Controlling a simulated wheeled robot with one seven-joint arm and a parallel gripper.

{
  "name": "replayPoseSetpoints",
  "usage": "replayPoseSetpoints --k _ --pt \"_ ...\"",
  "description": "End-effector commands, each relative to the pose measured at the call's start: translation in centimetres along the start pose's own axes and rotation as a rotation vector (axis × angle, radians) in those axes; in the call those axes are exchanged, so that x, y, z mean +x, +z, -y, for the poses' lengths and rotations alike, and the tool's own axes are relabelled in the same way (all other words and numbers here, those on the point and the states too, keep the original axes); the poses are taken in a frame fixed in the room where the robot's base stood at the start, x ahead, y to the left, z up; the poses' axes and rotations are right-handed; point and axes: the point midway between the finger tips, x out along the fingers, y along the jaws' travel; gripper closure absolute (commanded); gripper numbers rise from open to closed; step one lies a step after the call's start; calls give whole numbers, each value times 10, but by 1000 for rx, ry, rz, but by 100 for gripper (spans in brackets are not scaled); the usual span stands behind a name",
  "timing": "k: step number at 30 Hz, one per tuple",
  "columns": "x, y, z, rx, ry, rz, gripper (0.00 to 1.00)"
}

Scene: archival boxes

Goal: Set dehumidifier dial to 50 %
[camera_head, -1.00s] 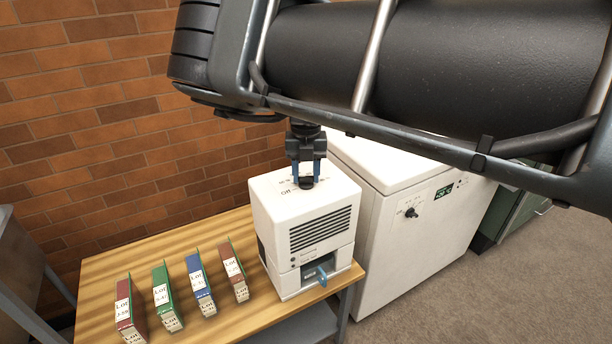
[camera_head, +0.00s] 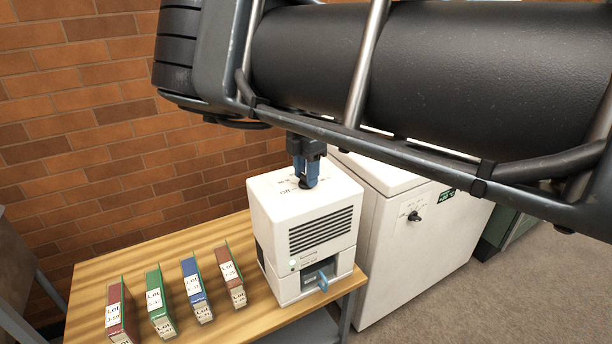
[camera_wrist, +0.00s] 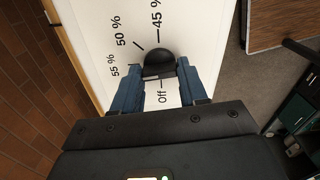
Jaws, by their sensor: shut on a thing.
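The dehumidifier (camera_head: 268,232) is a white box on a wooden bench, with a black dial (camera_wrist: 158,60) on its top face. In the wrist view, printed marks ring the dial: 55 %, 50 % and 45 % on its far and left sides, Off on the near side. My gripper (camera_head: 306,184) points down at the top face. Its blue fingers are shut on the dial, one on each side, as the wrist view (camera_wrist: 158,82) also shows. The dial's pointer cannot be made out, so its setting is unclear.
Several upright labelled boxes, including a blue one (camera_head: 196,290), stand left of the dehumidifier on the bench (camera_head: 95,290). A white cabinet (camera_head: 385,250) with its own knob (camera_head: 414,216) stands to the right. A brick wall is behind. My arm crosses above.

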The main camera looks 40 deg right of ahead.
Motion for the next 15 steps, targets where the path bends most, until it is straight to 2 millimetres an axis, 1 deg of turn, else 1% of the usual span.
replayPoseSetpoints --k 15 --pt "1 0 -1 486 3 2 88"
